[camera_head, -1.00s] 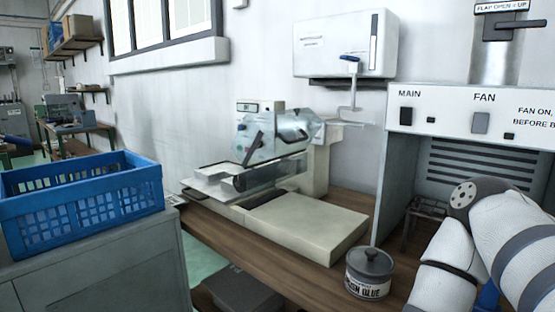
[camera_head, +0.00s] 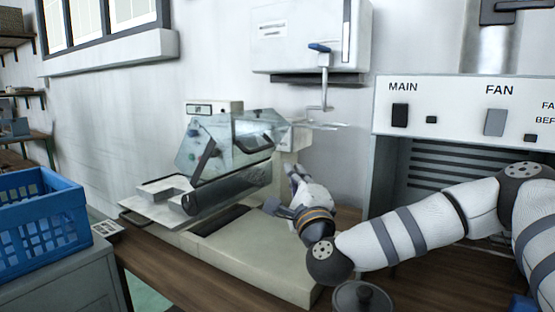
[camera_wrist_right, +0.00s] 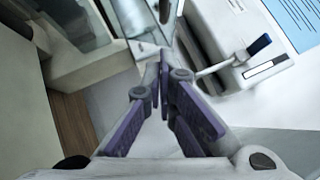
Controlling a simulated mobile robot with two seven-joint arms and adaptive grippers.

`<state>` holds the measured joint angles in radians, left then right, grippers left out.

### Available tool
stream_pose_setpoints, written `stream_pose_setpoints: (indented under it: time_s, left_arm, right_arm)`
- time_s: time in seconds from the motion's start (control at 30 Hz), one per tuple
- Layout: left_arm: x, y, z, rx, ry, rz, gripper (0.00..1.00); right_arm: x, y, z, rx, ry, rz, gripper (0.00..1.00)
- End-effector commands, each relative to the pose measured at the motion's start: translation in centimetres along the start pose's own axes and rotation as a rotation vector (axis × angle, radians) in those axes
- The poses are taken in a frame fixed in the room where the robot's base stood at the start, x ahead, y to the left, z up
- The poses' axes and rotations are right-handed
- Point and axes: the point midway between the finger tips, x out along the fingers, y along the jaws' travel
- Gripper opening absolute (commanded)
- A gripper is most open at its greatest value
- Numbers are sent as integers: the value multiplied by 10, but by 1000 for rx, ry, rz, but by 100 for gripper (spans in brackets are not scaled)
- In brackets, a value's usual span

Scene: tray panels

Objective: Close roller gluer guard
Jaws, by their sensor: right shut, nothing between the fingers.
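The roller gluer (camera_head: 250,255) is a cream machine on the wooden bench. Its clear guard (camera_head: 222,150), with a dark bar on its side, stands raised above the grey roller (camera_head: 228,190), which shows uncovered below it. My right gripper (camera_head: 292,172) is at the machine's right side, near the cream post and right of the guard, apparently apart from the guard. In the right wrist view this gripper (camera_wrist_right: 164,62) is shut and empty, its purple-padded fingers meeting at the tips; clear panels (camera_wrist_right: 72,25) show at upper left. My left gripper is out of view.
A white wall dispenser (camera_head: 312,35) with a blue-tipped lever (camera_head: 320,48) hangs above. A glue pot (camera_head: 362,297) stands at the front, close under my right arm. A blue crate (camera_head: 40,220) is at left. The fan cabinet (camera_head: 460,110) stands at right.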

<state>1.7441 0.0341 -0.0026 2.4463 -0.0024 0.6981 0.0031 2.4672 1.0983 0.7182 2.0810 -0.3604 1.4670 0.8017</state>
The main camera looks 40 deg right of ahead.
Motion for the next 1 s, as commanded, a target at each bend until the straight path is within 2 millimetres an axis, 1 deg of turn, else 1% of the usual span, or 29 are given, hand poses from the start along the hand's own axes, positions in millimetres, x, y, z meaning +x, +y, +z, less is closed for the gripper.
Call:
stream_pose_setpoints:
  time_s: [0.03,0.1,0.2,0.3,0.47,0.83,1.0]
  left_arm:
    - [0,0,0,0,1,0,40]
    - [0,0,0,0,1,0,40]
    - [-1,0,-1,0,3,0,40]
    - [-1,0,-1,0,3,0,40]
    - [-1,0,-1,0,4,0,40]
    - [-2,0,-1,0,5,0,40]
    - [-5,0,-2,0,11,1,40]
  right_arm:
    - [11,0,0,-3,0,-3,0]
    - [24,0,3,-2,-2,-1,0]
    - [35,0,16,-1,-3,0,0]
    - [42,0,24,-1,-3,1,0]
    - [47,1,29,-1,-2,2,0]
    - [49,0,30,-5,-2,5,0]
    - [58,-3,34,-31,-2,30,0]
